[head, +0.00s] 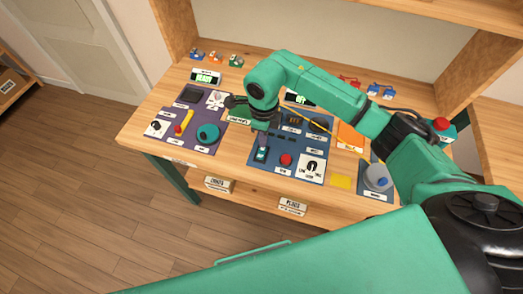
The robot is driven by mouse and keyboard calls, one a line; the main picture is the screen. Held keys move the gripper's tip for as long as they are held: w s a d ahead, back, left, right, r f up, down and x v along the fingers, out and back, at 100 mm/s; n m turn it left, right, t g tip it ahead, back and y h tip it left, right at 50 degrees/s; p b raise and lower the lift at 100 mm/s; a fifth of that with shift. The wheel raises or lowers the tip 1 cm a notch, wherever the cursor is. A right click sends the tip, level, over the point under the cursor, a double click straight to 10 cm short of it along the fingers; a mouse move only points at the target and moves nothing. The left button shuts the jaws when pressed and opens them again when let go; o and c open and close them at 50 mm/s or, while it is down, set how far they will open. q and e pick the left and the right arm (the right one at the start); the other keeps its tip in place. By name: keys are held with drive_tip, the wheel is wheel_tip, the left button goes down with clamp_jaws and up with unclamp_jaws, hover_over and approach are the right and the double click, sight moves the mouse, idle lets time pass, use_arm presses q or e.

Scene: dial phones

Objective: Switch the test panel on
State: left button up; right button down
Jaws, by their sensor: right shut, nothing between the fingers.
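The blue middle panel (256,172) lies on the wooden workbench. A small switch (261,155) with a pale green part sits near its left side, directly below my right gripper. A red button (286,159) and a white dial plate (312,168) with a black pointer sit to its right. My right gripper (263,139) points down over the switch, shut and empty; I cannot tell whether it touches it. My right arm hides much of the panel's upper part. A partly hidden display (300,98) shows green text behind the arm. My left gripper is not in view.
A yellow note (340,182) lies near the front edge.

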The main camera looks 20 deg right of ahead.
drive_tip(key=shift+f+b, duration=0.9)
drive_tip(key=shift+f, duration=0.1)
idle(0.7)
drive_tip(key=shift+r+p, duration=2.15)
drive_tip(key=shift+r, duration=1.45)
drive_tip(key=shift+f, duration=0.1)
